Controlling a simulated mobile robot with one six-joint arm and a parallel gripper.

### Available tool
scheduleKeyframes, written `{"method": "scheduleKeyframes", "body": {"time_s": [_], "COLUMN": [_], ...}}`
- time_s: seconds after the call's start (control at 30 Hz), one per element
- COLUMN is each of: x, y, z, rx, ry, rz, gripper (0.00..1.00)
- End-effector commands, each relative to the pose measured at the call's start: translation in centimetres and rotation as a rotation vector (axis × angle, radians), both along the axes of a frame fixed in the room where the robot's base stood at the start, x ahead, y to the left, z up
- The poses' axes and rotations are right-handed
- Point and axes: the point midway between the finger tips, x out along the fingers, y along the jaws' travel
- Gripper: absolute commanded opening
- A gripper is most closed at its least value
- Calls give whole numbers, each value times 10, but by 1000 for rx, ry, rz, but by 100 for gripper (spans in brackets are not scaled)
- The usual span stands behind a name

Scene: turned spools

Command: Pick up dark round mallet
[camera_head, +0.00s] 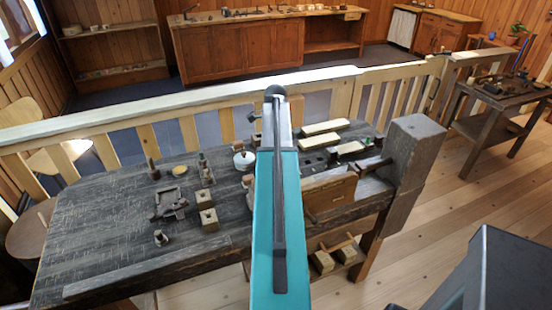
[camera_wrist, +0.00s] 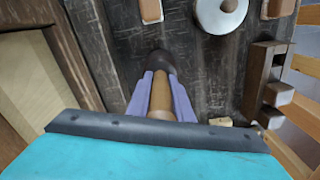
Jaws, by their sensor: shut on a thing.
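The dark round mallet (camera_wrist: 160,62) shows in the wrist view, with a dark rounded head at the far end and a brown wooden handle running toward the camera. My gripper (camera_wrist: 161,80) has its two pale purple fingers closed on either side of the handle, just below the head. The dark workbench top (camera_wrist: 115,45) lies behind the mallet; I cannot tell whether the mallet is clear of it. In the head view my teal arm hides the gripper and mallet.
The workbench (camera_head: 110,215) carries a white round pot (camera_head: 244,160), wooden blocks (camera_head: 209,220), pale bars (camera_head: 322,127) and a dark metal tool (camera_head: 168,205). A thick wooden post (camera_head: 415,150) rises at its right end. A railing (camera_head: 180,105) runs behind.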

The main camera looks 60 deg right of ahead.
Motion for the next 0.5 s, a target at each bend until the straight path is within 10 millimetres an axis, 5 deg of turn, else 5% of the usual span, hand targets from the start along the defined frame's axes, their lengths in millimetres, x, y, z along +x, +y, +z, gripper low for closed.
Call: {"method": "scheduleKeyframes", "body": {"time_s": [0.5], "x": [1], "y": [-1], "z": [55], "rx": [-2], "ry": [-2], "rz": [0], "gripper": [0]}}
